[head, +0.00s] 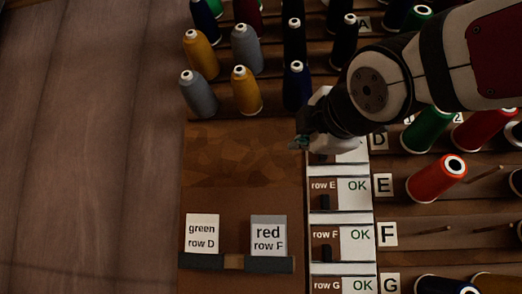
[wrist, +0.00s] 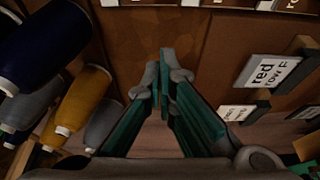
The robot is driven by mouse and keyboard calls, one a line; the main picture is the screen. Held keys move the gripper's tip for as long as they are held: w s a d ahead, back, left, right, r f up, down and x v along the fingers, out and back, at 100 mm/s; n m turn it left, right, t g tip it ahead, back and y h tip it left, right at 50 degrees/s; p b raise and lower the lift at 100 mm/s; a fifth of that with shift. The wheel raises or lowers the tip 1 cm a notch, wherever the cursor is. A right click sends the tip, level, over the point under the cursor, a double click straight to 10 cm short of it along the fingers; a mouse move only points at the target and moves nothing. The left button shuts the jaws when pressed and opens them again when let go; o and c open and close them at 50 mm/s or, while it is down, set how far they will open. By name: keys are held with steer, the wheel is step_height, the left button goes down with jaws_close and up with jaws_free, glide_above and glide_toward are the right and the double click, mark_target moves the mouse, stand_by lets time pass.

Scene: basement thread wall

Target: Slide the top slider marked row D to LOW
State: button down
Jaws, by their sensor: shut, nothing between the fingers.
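The row D slider panel (head: 352,155) is mostly hidden behind my gripper in the head view; only its white lower edge and a dark bit at its left show. Its marking and setting cannot be read. My gripper (head: 300,142) is at the panel's upper left, by the brown board. In the wrist view my gripper (wrist: 165,68) has its green fingers together at the tips, with nothing between them. Whether it touches the slider cannot be told.
Below are the row E panel (head: 338,187) and row F panel (head: 340,241), both reading OK with dark knobs at the left. Cards "green row D" (head: 202,232) and "red row F" (head: 268,232) stand on a ledge. Thread spools (head: 246,90) stand above; a red spool (head: 436,178) is at right.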

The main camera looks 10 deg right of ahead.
steer(key=w+d+p, duration=0.1)
steer(key=w+d, duration=0.2)
steer(key=w, duration=0.3)
steer(key=shift+d, duration=0.35)
steer(key=shift+w, duration=0.1)
